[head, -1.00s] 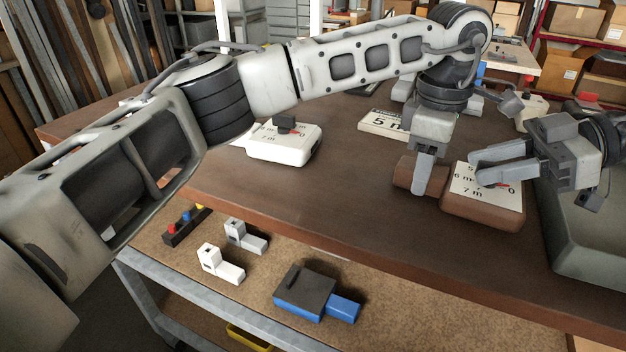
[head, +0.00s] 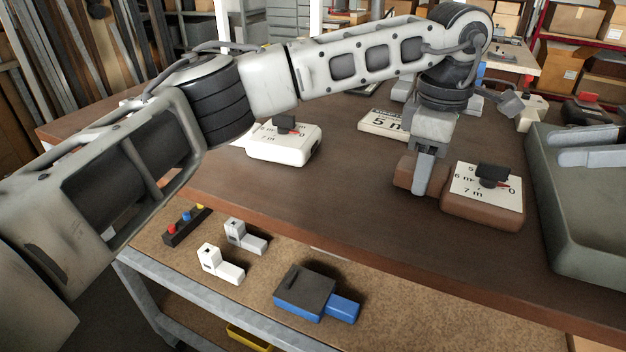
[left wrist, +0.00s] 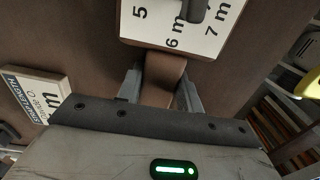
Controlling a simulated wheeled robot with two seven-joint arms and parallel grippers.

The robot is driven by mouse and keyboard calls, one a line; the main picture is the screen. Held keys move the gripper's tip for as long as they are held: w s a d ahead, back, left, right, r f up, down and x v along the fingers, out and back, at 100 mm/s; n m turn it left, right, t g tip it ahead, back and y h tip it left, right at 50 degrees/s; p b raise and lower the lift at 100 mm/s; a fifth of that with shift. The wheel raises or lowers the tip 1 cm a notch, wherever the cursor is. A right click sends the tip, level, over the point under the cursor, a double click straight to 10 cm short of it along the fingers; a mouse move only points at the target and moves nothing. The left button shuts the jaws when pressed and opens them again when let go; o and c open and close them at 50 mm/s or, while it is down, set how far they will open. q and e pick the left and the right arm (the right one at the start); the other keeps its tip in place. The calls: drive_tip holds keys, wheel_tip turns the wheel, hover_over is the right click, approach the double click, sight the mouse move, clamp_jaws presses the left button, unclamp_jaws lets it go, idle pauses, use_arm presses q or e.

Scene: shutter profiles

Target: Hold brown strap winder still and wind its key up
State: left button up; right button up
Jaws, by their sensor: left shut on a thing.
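The brown strap winder (head: 458,212) sits on the brown table, with a white dial face marked 5, 6 m, 7 m and 0. Its black key (head: 492,175) stands on the dial, and a red pointer shows beside it toward the 0. My left gripper (head: 420,188) is shut on the winder's brown end block (head: 404,174). In the left wrist view the block (left wrist: 160,75) sits between both fingers.
A white winder (head: 284,146) with a dark key stands left on the table. A sign reading 5 m (head: 383,124) stands behind my left gripper. The grey tray (head: 560,262) borders the winder's right.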

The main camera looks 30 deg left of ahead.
drive_tip(key=s+a+r+g+y, duration=0.3)
drive_tip(key=s+a+g, duration=0.1)
drive_tip(key=s+a, duration=0.55)
drive_tip(key=s+a+r+g+y, duration=0.3)
drive_tip(key=s+a+r+y, duration=0.1)
drive_tip(key=s+a, duration=0.6)
drive_tip(key=s+a+f+n+g+y, duration=0.1)
drive_tip(key=s+a+f+y, duration=0.1)
drive_tip(key=s+a+f, duration=0.2)
drive_tip(key=shift+f, duration=0.15)
